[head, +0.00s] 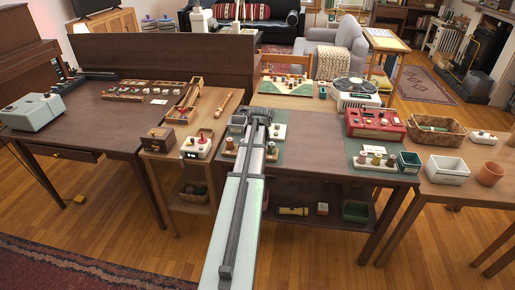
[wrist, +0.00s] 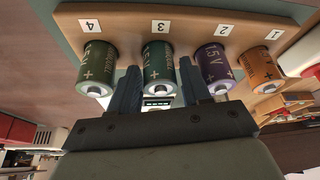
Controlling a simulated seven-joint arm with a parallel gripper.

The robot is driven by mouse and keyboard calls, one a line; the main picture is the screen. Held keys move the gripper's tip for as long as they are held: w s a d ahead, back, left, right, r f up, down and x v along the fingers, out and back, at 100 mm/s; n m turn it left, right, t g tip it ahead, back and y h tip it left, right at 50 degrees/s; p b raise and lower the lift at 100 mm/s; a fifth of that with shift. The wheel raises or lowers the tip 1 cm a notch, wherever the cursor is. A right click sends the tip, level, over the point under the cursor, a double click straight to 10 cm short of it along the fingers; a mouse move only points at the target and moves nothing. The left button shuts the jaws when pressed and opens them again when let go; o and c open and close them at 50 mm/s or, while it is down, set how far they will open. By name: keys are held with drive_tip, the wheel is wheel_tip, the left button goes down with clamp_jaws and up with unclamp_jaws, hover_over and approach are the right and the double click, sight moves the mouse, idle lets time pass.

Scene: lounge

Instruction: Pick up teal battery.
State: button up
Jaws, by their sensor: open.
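In the wrist view, several batteries stand in a row on a wooden holder (wrist: 190,22) with number cards. The batteries at card 4 (wrist: 97,62) and card 3 (wrist: 158,62) are both dark green to teal; I cannot tell surely which one is meant as teal. A purple battery (wrist: 217,62) is at card 2 and an orange battery (wrist: 262,68) at card 1. My gripper (wrist: 158,72) is open, one finger on each side of the card 3 battery, with no clear contact. In the head view, my gripper (head: 262,116) hides most of the holder.
On the same table are a red radio (head: 376,123), a wooden tray with several small cylinders (head: 376,160) and a dark green box (head: 409,161). A white box (head: 446,170) and a terracotta pot (head: 490,174) stand to the right. Bare tabletop (head: 312,125) lies right of my gripper.

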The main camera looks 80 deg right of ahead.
clamp_jaws()
idle(0.3)
wheel_tip(320, 180, up, 8)
drive_tip(key=shift+r, duration=0.2)
drive_tip(key=shift+w+r, duration=0.15)
drive_tip(key=shift+r, duration=0.4)
drive_tip(key=d+f+m+g, duration=0.1)
drive_tip(key=d+m, duration=0.5)
drive_tip(key=d, duration=1.3)
drive_tip(key=shift+w+d+f+g, duration=0.15)
drive_tip(key=shift+w+d+g, duration=0.15)
drive_tip(key=shift+g, duration=0.4)
